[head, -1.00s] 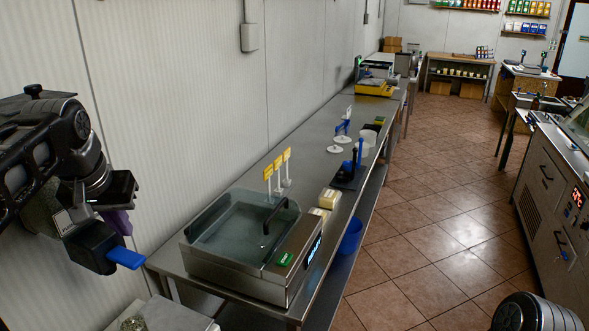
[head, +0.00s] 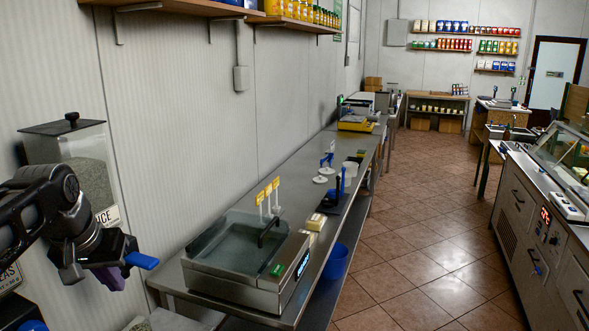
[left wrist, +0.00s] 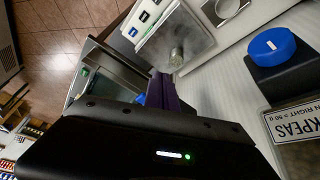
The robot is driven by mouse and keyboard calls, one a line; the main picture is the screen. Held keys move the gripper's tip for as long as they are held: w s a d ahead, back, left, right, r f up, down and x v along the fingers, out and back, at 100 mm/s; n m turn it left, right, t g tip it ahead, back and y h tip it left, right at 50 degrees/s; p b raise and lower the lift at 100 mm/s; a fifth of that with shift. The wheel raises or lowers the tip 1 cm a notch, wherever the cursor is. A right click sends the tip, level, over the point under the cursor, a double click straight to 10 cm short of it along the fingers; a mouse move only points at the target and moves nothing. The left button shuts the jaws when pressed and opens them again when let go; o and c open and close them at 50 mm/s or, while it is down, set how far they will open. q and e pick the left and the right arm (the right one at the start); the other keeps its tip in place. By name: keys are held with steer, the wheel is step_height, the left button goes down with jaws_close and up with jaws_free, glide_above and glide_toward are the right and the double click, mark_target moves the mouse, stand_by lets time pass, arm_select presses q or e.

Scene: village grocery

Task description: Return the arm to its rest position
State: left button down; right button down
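My left arm comes in from the left in the head view. Its gripper (head: 110,279) has purple fingers that point down, and they also show in the left wrist view (left wrist: 165,90). The fingers look close together, and nothing shows between them. The gripper hangs in front of a wall dispenser (head: 70,150) with a grey filling; a blue lever (head: 142,260) shows just beyond the gripper. I cannot tell whether the gripper touches the lever. My right gripper is out of view.
Another dispenser's blue knob (left wrist: 272,45) is close to the left wrist. A display counter (head: 520,205) stands at right. The tiled floor (head: 420,235) between is clear.

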arm_select(q)
steer(key=w+d+f+h+b, duration=0.15)
steer(key=d+f, duration=0.35)
steer(key=f, duration=0.6)
steer(key=w+d+f+g+h, duration=0.1)
steer(key=d+f+h, duration=0.1)
steer(key=d+f, duration=0.65)
steer(key=w+d+f+h+b, duration=0.1)
steer(key=d+f, duration=0.2)
steer(key=f, duration=1)
steer(key=s+d+f+g, duration=0.1)
steer(key=s+d+f, duration=0.4)
steer(key=f, duration=0.3)
steer(key=s+d+f+g, duration=0.1)
steer(key=s+d+f, duration=0.4)
steer(key=s+f, duration=0.15)
steer(key=s+d+f, duration=0.1)
steer(key=s+f, duration=0.3)
steer(key=s, duration=0.3)
steer(key=s+d+f+g+b, duration=0.1)
steer(key=s+f, duration=0.4)
steer(key=s, duration=0.2)
steer(key=shift+s+f+m, duration=0.3)
steer(key=shift+d, duration=0.1)
